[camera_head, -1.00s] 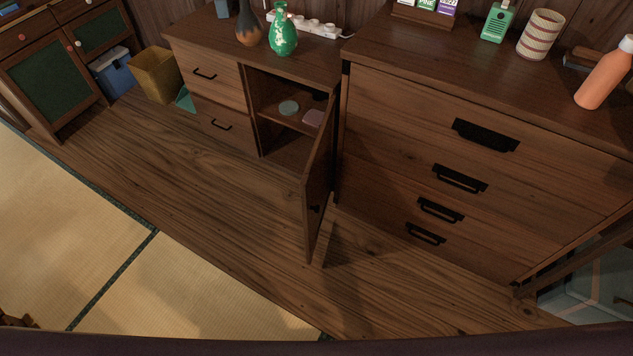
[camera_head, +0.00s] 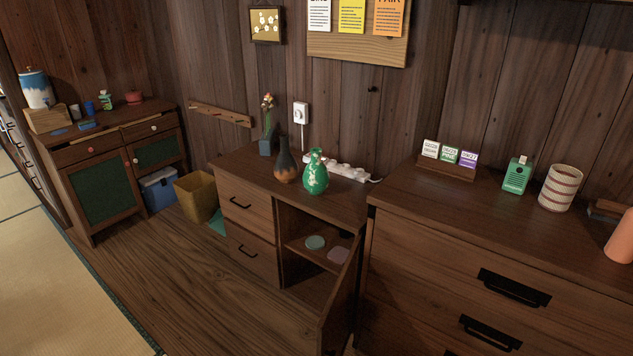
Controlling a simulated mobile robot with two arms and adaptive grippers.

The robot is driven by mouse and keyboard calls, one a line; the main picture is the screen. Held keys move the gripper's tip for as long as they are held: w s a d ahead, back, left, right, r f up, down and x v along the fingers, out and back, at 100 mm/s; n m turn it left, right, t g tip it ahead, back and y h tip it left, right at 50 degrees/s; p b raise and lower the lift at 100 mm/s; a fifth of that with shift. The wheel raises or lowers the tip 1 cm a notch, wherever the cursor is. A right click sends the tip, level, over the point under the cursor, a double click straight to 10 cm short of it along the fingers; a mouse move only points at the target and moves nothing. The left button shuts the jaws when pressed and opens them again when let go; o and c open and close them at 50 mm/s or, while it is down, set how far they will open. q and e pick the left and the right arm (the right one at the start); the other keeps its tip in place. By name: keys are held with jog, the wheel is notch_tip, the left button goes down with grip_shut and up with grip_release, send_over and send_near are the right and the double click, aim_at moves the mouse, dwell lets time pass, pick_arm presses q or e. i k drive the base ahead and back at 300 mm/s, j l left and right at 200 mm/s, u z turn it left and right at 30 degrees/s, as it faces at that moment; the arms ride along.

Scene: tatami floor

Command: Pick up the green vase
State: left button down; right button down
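The green vase (camera_head: 315,174) has a pale pattern and stands upright on the low wooden cabinet (camera_head: 237,172) in the middle of the view. A dark brown vase (camera_head: 286,162) stands just to its left. A white power strip (camera_head: 347,171) lies behind it to the right. Neither of my grippers shows in the head view.
The low cabinet's door (camera_head: 341,303) hangs open toward me, with small dishes (camera_head: 315,242) on the shelf inside. A taller chest of drawers (camera_head: 455,232) stands to the right. A bin (camera_head: 197,196) stands left of the low cabinet. The wooden floor (camera_head: 170,280) in front is clear.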

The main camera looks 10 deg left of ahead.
aim_at(315, 176)
jog(key=i+j+u, duration=0.3)
jog(key=i+j, duration=0.2)
jog(key=j, duration=0.2)
jog(key=i+j+u, duration=0.25)
jog(key=i+j, duration=0.3)
